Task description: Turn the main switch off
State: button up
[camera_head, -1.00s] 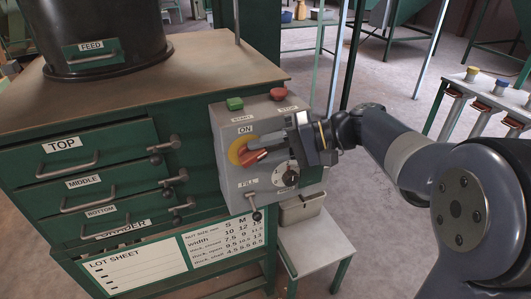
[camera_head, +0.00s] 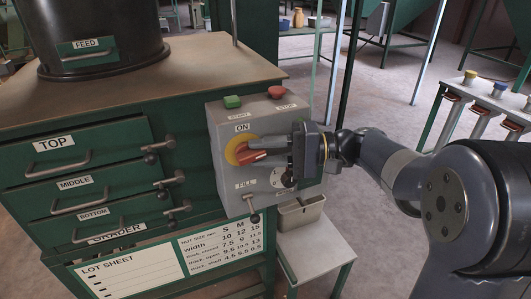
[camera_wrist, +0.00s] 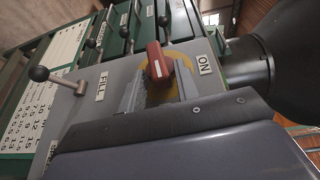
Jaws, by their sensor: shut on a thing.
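The main switch is a red handle (camera_head: 252,157) on a yellow disc (camera_head: 233,146), on the front of a grey control box (camera_head: 226,121). An ON label (camera_head: 242,127) sits above the disc. In the head view the handle lies nearly level, pointing sideways rather than at ON. My gripper (camera_head: 256,149) reaches in from the right and is shut on the handle. In the wrist view the red handle (camera_wrist: 158,62) stands between my fingers (camera_wrist: 158,92), with the ON label (camera_wrist: 204,64) to its right. My fingers hide part of the disc.
A green button (camera_head: 233,101) and a red button (camera_head: 276,92) top the box. A FILL lever (camera_head: 252,208) and a dial (camera_head: 277,180) sit below the switch. Drawers with handles (camera_head: 88,161) are left. A small bin (camera_head: 300,212) stands below right.

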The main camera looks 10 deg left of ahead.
jog(key=shift+s+a+f+y+b, duration=0.1)
jog(key=shift+f+y+b, duration=0.1)
jog(key=shift+y+b, duration=0.15)
dwell(1.1)
jog(key=o, duration=0.5)
jog(key=shift+o, duration=0.8)
jog(key=shift+a, duration=0.15)
jog(key=w+d, duration=0.1)
jog(key=d, duration=0.9)
jog(key=shift+w+d, duration=0.35)
jog(key=shift+d, duration=0.05)
